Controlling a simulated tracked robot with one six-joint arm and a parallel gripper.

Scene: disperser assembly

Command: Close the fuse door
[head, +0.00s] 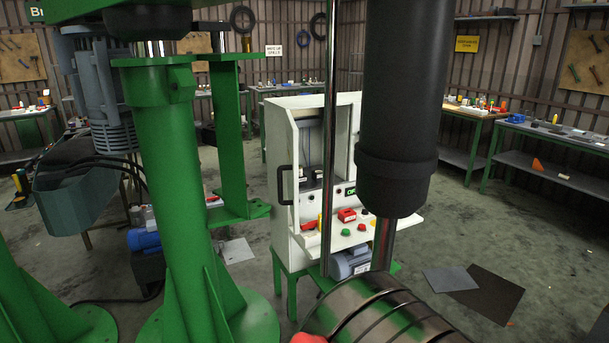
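A white cabinet (283,133) stands on a green frame in the middle of the room. Its front shows an open recess (311,150) with dark items low inside. A black bar handle (284,186) sticks out at the cabinet's left front edge. The white panel carrying it looks like the fuse door, seen nearly edge-on and apparently swung open; its exact angle is hard to tell. A sloping control ledge below carries a red block (347,215) and a green button (346,232). A large black cylinder and a shiny rod hide the cabinet's right part. My gripper is not in view.
Green columns (175,170) of a large machine stand close at the left. A ribbed metal drum (370,315) fills the bottom middle. Flat sheets (485,295) lie on the floor at right. Workbenches (560,135) line the walls; the right floor is mostly open.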

